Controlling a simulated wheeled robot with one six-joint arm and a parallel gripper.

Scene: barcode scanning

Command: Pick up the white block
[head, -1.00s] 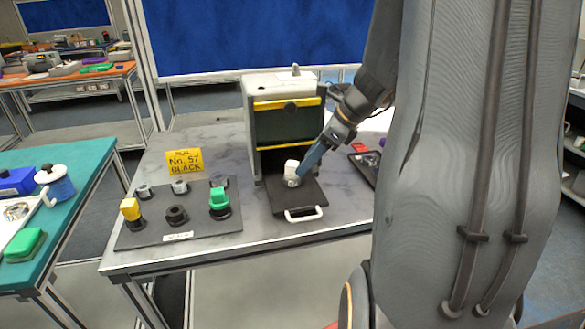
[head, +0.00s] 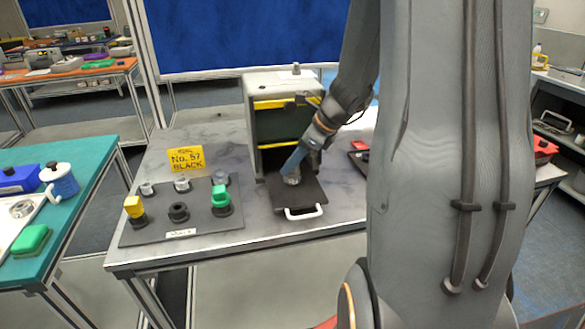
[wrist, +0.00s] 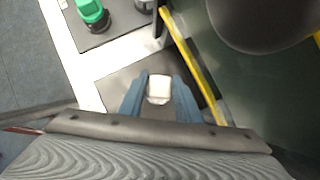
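The white block (wrist: 159,89) sits between the two blue fingers of my gripper (wrist: 160,92) in the wrist view. A finger lies close along each side of it. I cannot tell whether the fingers press on it or leave a small gap. In the head view my gripper (head: 293,160) points down over the black tray at the front of the grey machine. The block is hidden behind the fingers there. A silver round holder (head: 291,179) shows just below the fingertips, on the black tray (head: 312,197).
The grey machine (head: 257,86) with yellow bars rises right behind the tray. A dark board (head: 160,231) with several knobs, one yellow and one green (head: 220,195), lies to the left. A yellow sign (head: 186,159) stands behind it. A white handle (head: 304,213) fronts the tray.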

